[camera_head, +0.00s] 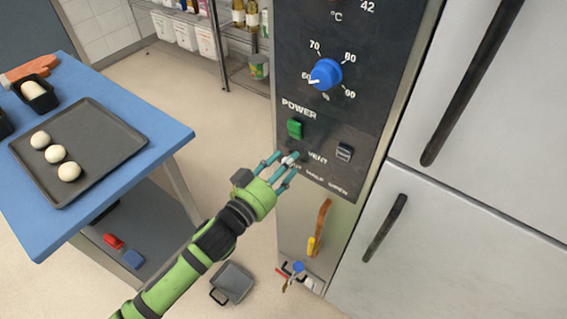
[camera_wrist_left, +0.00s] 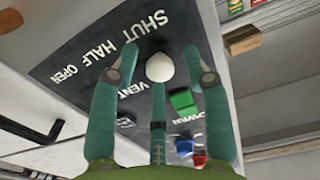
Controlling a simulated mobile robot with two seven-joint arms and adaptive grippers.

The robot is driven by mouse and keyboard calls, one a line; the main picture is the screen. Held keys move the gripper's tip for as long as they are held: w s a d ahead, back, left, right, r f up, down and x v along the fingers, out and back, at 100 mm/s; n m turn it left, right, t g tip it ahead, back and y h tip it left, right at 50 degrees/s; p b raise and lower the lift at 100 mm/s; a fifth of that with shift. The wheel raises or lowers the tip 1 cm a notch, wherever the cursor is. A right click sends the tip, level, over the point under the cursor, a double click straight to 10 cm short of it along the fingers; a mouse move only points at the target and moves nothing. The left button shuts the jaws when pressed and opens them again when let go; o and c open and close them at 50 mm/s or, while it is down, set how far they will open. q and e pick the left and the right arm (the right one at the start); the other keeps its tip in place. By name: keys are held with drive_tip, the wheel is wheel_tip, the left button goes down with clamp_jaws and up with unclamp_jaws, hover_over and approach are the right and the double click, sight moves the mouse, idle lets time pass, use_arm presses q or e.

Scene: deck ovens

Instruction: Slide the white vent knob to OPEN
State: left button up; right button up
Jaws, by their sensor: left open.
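The white vent knob (camera_wrist_left: 160,67) is a round white knob on the dark control panel, below the VENT label in the head view (camera_head: 291,158). In the left wrist view the words SHUT, HALF and OPEN run along the panel beside it, and the knob looks nearest the SHUT end. My left gripper (camera_head: 283,162) is open at the panel, its teal fingers spread around the knob. In the left wrist view the gripper (camera_wrist_left: 160,60) has the knob between its fingertips; I cannot tell whether they touch it. My right gripper is not in view.
The panel also has a green power switch (camera_head: 295,128), a black switch (camera_head: 344,152) and a blue dial (camera_head: 326,74). White doors with dark handles (camera_head: 384,228) stand to the right. A blue table (camera_head: 165,127) with a tray of dough balls is at the left.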

sight(343, 180)
use_arm(q)
drive_tip(key=shift+a, duration=0.1)
clamp_jaws()
drive_tip(key=s+d, duration=0.2)
drive_tip(key=d, duration=0.1)
drive_tip(key=s+d, duration=0.2)
drive_tip(key=d, duration=0.1)
drive_tip(key=s+d, duration=0.3)
drive_tip(key=d, duration=0.1)
drive_tip(key=shift+r, duration=0.15)
unclamp_jaws()
drive_tip(key=shift+s+d, duration=0.1)
